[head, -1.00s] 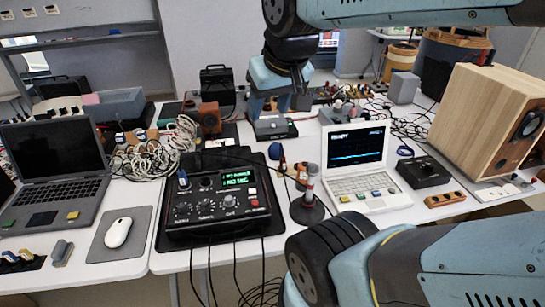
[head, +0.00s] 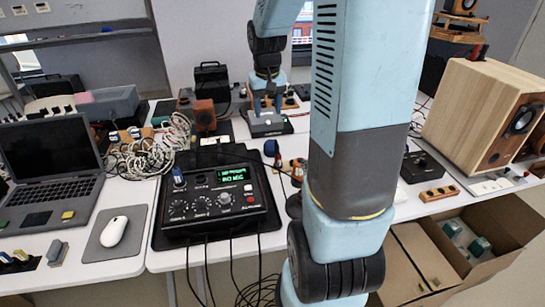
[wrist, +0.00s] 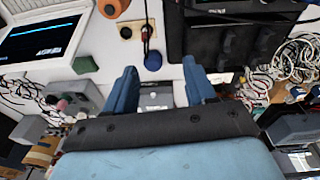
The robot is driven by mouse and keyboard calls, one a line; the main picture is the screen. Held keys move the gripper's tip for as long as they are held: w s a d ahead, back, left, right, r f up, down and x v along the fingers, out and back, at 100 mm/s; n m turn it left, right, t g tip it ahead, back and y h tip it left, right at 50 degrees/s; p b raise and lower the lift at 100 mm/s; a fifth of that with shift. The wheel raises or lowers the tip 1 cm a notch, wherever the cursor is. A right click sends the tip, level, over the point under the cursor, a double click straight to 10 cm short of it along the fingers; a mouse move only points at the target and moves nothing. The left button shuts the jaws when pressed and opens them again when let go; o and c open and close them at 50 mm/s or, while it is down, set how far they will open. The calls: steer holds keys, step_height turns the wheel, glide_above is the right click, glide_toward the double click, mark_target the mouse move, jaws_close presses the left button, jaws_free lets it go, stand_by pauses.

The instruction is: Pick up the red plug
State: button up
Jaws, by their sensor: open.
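My gripper (head: 267,108) is open and empty, pointing down over the middle of the white table near a small grey box. In the wrist view its two blue fingers (wrist: 160,92) stand apart, with a grey device (wrist: 155,100) visible between and beyond them. A small red piece (wrist: 146,33) shows beyond the fingers, beside a round blue plug (wrist: 153,61). The red piece also shows in the head view (head: 277,160), just below the blue plug (head: 270,147). It is too small to tell for certain whether it is the red plug.
A black mixer (head: 215,200) with cables stands in front of the gripper. Tangled white cables (head: 150,150) and a dark laptop (head: 50,155) lie left. A wooden speaker (head: 490,115) stands right. My arm hides the white laptop, visible in the wrist view (wrist: 45,38). Open cardboard boxes (head: 480,215) lie below right.

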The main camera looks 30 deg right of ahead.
steer(key=g, duration=0.1)
glide_above(278, 153)
step_height(278, 153, down, 11)
steer(key=shift+m+y, duration=0.4)
steer(key=f, duration=0.8)
steer(key=shift+s+a+f, duration=0.15)
steer(key=shift+s+f, duration=0.1)
steer(key=shift+s, duration=0.1)
steer(key=shift+w+f, duration=0.15)
steer(key=shift+f, duration=2.35)
steer(key=shift+c, duration=0.3)
jaws_close()
steer(key=shift+r, duration=0.15)
